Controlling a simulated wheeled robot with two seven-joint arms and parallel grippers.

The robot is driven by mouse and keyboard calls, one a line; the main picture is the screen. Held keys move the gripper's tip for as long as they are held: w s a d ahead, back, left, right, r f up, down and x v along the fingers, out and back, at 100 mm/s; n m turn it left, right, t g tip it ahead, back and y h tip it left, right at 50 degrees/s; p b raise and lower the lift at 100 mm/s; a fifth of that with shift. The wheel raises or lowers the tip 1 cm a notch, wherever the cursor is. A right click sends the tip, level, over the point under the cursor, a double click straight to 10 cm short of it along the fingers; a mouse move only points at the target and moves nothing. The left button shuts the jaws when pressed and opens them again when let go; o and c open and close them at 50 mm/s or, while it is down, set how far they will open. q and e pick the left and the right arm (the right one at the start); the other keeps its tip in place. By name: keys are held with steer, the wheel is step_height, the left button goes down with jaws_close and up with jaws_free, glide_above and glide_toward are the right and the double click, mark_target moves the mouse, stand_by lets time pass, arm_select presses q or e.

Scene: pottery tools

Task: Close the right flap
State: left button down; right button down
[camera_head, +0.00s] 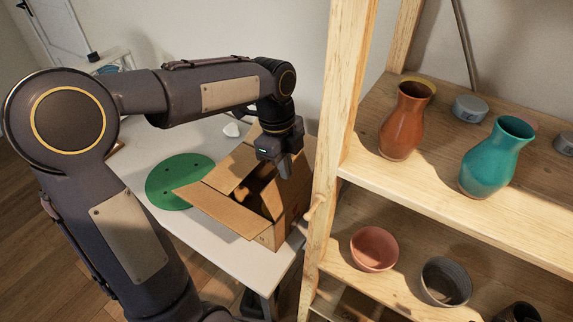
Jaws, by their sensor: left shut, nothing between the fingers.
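An open cardboard box (265,237) stands on the white table, close to the wooden shelf. One flap (221,208) spreads outward toward the front left, over the edge of a green disc. Another flap (230,168) is visible at the back left. The box's right side is partly hidden by my gripper and the shelf post, so I cannot tell how the right flap lies. My left gripper (285,172) is shut and empty, pointing down over the far right part of the box. I cannot tell whether it touches the cardboard. My right gripper is not in view.
The wooden shelf (336,150) stands directly right of the box and holds an orange vase (405,122), a teal pitcher (492,160), a pink bowl (374,249) and a grey bowl (446,282). The green disc (170,182) lies on the white table (148,151), left of the box.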

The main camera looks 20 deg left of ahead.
arm_select(q)
steer(key=shift+a, duration=0.15)
steer(key=shift+a+h, duration=0.25)
steer(key=shift+h, duration=0.15)
steer(key=shift+a+f, duration=0.1)
steer(key=shift+w+a+h, duration=0.1)
steer(key=shift+a+h, duration=0.1)
steer(key=shift+h, duration=0.1)
steer(key=a+f+g+h+b, duration=0.1)
steer(key=a+f+h+b, duration=0.6)
steer(key=f+b, duration=0.2)
steer(key=shift+w+a+h+b, duration=0.3)
steer(key=shift+w+b, duration=0.15)
steer(key=shift+b, duration=0.4)
steer(key=shift+f, duration=0.15)
